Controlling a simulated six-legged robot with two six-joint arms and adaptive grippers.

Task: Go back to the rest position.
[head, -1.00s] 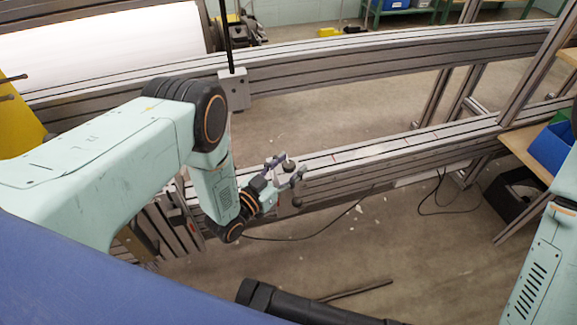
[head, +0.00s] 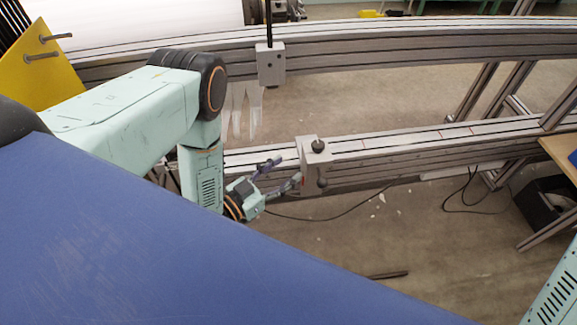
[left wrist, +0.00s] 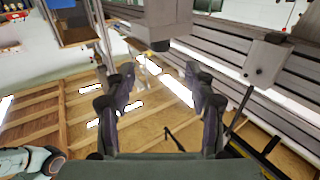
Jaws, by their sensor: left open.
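My left gripper (head: 285,172) is open and empty at the near side of the lower rail (head: 400,147). In the head view its fingertips are just left of a grey block with black knobs (head: 314,152) on that rail. I cannot tell how wide the gap to the block is. In the left wrist view the two dark fingers (left wrist: 160,85) are spread with nothing between them. My right gripper is out of view; only part of my right arm shows at the right edge.
A second grey block (head: 271,64) hangs on the upper rail (head: 400,45), with pale strips (head: 238,110) beside it. A white roll (head: 140,22) is at the back left. A yellow plate (head: 40,65) stands at far left. A black bin (head: 545,205) sits at the right.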

